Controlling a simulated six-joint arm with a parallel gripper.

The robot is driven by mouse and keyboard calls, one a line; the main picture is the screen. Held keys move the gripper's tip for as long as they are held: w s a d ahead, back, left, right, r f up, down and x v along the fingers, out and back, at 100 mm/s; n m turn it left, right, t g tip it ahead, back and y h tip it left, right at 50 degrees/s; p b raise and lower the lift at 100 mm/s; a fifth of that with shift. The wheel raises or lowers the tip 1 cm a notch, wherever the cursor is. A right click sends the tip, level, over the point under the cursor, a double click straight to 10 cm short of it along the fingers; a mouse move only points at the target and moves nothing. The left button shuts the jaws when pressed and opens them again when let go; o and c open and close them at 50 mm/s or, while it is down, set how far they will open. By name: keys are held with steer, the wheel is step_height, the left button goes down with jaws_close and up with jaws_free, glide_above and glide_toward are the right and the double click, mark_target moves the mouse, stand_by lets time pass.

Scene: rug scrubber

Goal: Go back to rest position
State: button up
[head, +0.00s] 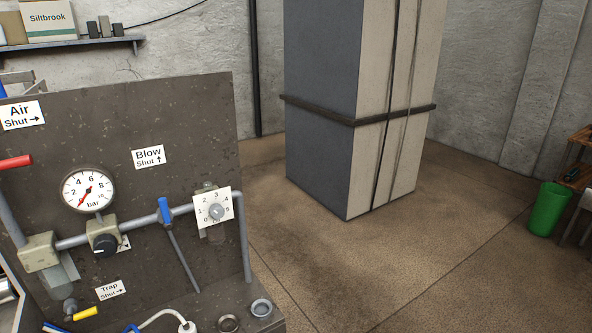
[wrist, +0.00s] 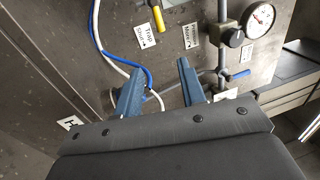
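My gripper (wrist: 160,64) shows in the wrist view only. Its two blue-grey fingers stand apart with nothing held between them. The brown panel (head: 150,110) fills the left of the head view. It carries a pressure gauge (head: 88,190), a black knob (head: 105,245), a blue lever (head: 165,211) and a white numbered dial (head: 213,210). In the wrist view, a yellow handle (wrist: 157,18), the gauge (wrist: 260,18) and a blue handle (wrist: 240,74) lie beyond the fingers. My arm does not show in the head view.
A white hose (wrist: 95,30) and a blue hose (wrist: 128,68) pass behind the left finger. In the head view, two ring-shaped fittings (head: 261,307) sit on the panel's ledge. A tall strapped block (head: 320,110) stands behind, with a green bin (head: 548,209) at right. Open floor (head: 420,265) lies between.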

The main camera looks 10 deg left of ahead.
steer(key=x, duration=1.7)
steer(key=shift+r, duration=0.2)
steer(key=shift+w, duration=0.1)
glide_toward(95, 313)
steer(key=x, duration=0.8)
steer(key=shift+w+a, duration=0.25)
steer(key=shift+a, duration=0.05)
steer(key=shift+s+r+n+y, duration=0.15)
steer(key=shift+r+n, duration=0.1)
steer(key=shift+n, duration=0.5)
steer(key=shift+w+r+n+y, duration=0.15)
steer(key=shift+r+n, duration=0.15)
steer(key=shift+n, duration=0.45)
steer(key=shift+s+g, duration=0.15)
steer(key=shift+g, duration=0.15)
